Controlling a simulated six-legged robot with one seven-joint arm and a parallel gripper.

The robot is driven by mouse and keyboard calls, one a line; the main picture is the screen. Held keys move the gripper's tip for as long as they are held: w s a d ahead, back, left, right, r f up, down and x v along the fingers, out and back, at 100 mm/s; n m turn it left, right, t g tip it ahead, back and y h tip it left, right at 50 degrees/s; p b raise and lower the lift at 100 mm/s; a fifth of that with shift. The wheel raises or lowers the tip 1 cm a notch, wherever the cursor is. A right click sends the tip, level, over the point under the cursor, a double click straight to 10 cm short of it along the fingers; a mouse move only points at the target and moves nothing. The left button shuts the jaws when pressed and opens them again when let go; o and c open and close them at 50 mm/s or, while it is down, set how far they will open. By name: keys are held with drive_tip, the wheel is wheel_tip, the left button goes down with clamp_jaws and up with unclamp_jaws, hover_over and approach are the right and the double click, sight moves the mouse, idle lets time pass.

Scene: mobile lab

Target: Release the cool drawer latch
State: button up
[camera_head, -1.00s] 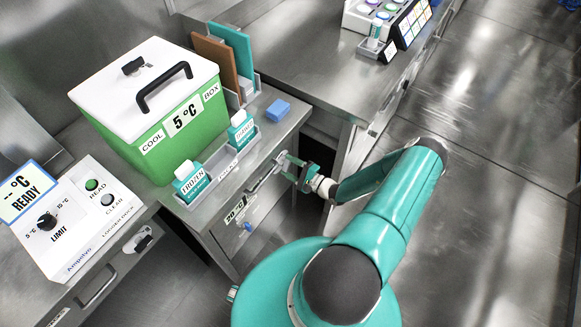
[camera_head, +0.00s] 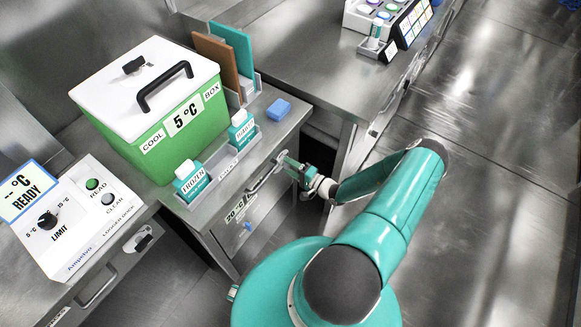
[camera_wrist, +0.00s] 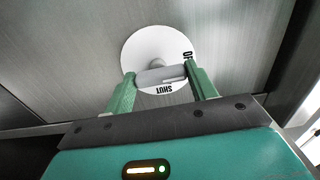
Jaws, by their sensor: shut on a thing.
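The latch is a grey grip bar (camera_wrist: 160,76) on a round white dial (camera_wrist: 150,48), set on a metal drawer front. The dial carries the word SHUT, upside down, and a partly hidden word starting with O at its right edge. My gripper (camera_wrist: 163,80) is shut on the latch bar, one green finger at each end of it. In the head view my gripper (camera_head: 288,166) reaches the right part of the drawer front (camera_head: 235,232), beside the drawer handle (camera_head: 262,180). The latch there is mostly hidden by my fingers.
The green cool box (camera_head: 165,145) and two labelled bottles (camera_head: 190,180) in a rack stand on the counter above. A blue block (camera_head: 278,108) lies near the counter edge. A logger dock (camera_head: 75,220) stands at left. Open floor lies to the right.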

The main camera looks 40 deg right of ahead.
drive_tip(key=o, duration=1)
drive_tip(key=shift+s, duration=0.1)
drive_tip(key=v, duration=1.3)
drive_tip(key=shift+s+d, duration=0.15)
drive_tip(key=shift+s, duration=0.15)
